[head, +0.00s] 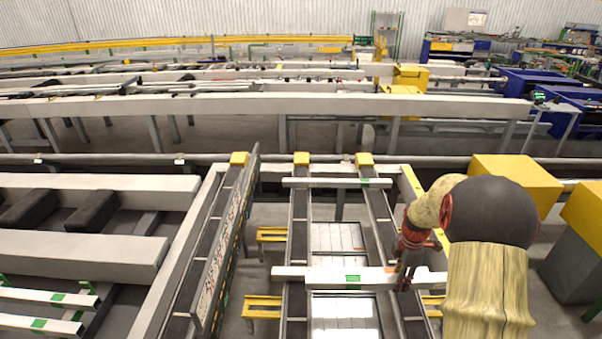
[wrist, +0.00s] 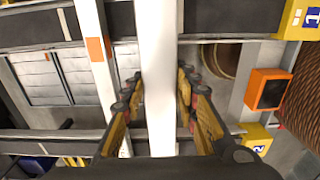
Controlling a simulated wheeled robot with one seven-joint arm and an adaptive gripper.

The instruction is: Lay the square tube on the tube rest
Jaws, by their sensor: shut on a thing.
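A long white square tube (head: 320,275) with a green label lies level across the dark roller rails in the head view. My gripper (head: 405,275) is shut on it near its right end. In the wrist view the tube (wrist: 158,75) passes between the two fingers of my gripper (wrist: 158,105). I cannot tell whether it touches the rails or hangs just above them. A second white tube (head: 325,183) with a green label lies across the rails farther back. Two more labelled tubes (head: 45,297) lie at the lower left, by green uprights (head: 90,287) that may belong to the tube rest.
A tall, narrow upright panel (head: 222,250) stands along the left rail (head: 235,205). Yellow end blocks (head: 301,158) cap the rails. Yellow brackets (head: 262,305) sit beside the rails. Large yellow-topped boxes (head: 515,178) stand at the right. A pale beam (head: 80,250) crosses the left side.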

